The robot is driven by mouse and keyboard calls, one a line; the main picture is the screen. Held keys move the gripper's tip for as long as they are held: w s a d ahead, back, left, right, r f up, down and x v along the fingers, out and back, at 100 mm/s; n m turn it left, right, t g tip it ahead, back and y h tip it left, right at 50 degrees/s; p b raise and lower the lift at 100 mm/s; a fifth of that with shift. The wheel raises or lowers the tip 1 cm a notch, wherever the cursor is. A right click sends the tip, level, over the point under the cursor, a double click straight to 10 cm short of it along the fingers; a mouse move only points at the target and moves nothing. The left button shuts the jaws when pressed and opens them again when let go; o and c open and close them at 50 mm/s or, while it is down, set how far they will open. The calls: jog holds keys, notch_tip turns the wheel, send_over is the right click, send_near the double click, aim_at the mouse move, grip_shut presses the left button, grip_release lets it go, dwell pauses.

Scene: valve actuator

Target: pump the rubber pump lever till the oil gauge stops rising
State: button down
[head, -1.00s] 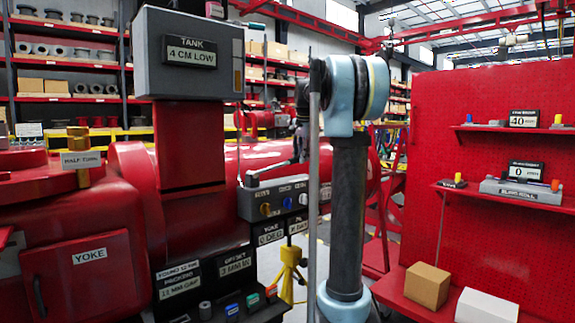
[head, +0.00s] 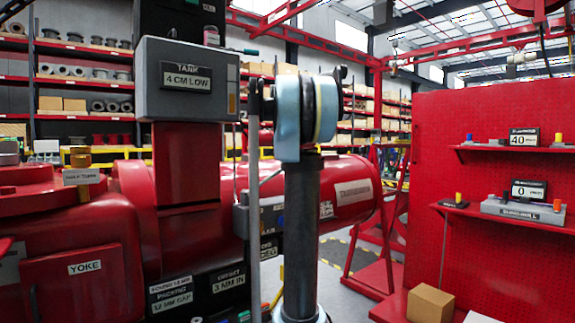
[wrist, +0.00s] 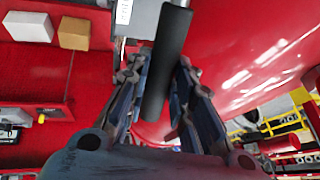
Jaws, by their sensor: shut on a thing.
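The black rubber pump lever (wrist: 170,50) is a thick dark cylinder in the wrist view, slightly tilted. My gripper (wrist: 160,95) has a finger on each side of it and is shut on it. In the head view my arm hides the grip and the lever cannot be made out. The grey tank (head: 180,105) stands on a red column at left centre, with a label reading "TANK 4 CM LOW" (head: 187,77). A narrow amber gauge strip (head: 232,104) is on the tank's right edge. Its exact level is too small to read.
A big red cylinder (head: 335,190) lies behind my arm. A red pegboard (head: 430,150) with small shelves stands at right, above a cardboard box (head: 430,303). The red YOKE housing (head: 85,285) is at left.

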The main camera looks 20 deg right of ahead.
jog(key=shift+a, duration=0.1)
jog(key=c, duration=1.4)
grip_release()
jog(key=shift+w, duration=0.1)
jog(key=v, duration=1.2)
jog(key=shift+f, duration=0.1)
jog(key=s+a+f+n+g+y, duration=0.1)
jog(key=s+a+f+n, duration=0.3)
jog(key=s+f, duration=0.8)
jog(key=s+a+f+n+y, duration=0.1)
jog(key=s+a+f+n, duration=0.3)
jog(key=s+f, duration=0.8)
jog(key=s+a+f+n+g+y, duration=0.1)
jog(key=s+a+f+n, duration=0.4)
jog(key=s+f, duration=0.8)
notch_tip(320, 180, down, 15)
jog(key=shift+a+f+g+y, duration=0.25)
jog(key=shift+g+y, duration=0.05)
